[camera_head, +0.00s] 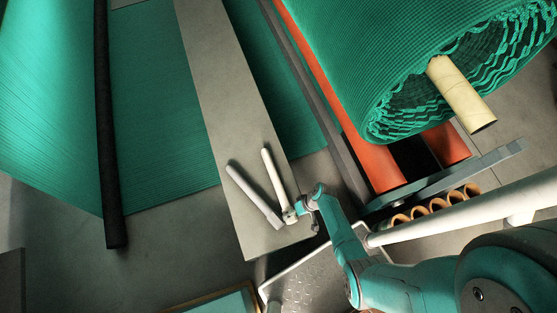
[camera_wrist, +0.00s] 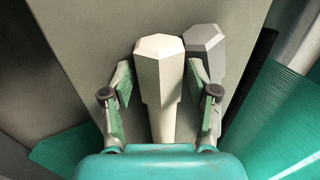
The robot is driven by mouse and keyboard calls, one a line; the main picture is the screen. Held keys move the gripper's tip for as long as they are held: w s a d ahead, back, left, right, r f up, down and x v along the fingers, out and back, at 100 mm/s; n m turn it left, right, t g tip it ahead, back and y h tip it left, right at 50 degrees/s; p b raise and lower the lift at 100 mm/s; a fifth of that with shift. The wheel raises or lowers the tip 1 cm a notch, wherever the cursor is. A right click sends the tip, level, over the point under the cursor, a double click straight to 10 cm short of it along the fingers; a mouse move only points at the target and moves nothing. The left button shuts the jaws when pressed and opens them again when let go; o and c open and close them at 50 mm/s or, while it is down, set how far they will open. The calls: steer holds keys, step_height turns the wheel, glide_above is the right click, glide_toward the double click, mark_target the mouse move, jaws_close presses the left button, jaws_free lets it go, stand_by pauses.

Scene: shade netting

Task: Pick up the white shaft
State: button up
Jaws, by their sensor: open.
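The white shaft (camera_head: 272,174) lies on a long grey board, its near end beside my gripper (camera_head: 298,209). In the wrist view the white shaft (camera_wrist: 158,92) has a wider faceted end and stands between the two fingers of my gripper (camera_wrist: 161,76). The fingers are open, one on each side of it, with a gap visible at the left. Contact on the right is unclear. A grey shaft (camera_head: 251,196) of similar shape lies left of the white one in the head view. In the wrist view the grey shaft (camera_wrist: 206,52) is partly hidden behind the right finger.
The grey board (camera_head: 222,75) is bare beyond the shafts. Green netting (camera_head: 160,110) spreads behind it, crossed by a black bar (camera_head: 106,130). A large green roll (camera_head: 390,60) with a cardboard core (camera_head: 460,95) and orange rollers (camera_head: 330,95) stand to the right.

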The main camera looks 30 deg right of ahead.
steer(key=shift+f, duration=0.15)
jaws_close()
steer(key=shift+w, duration=0.1)
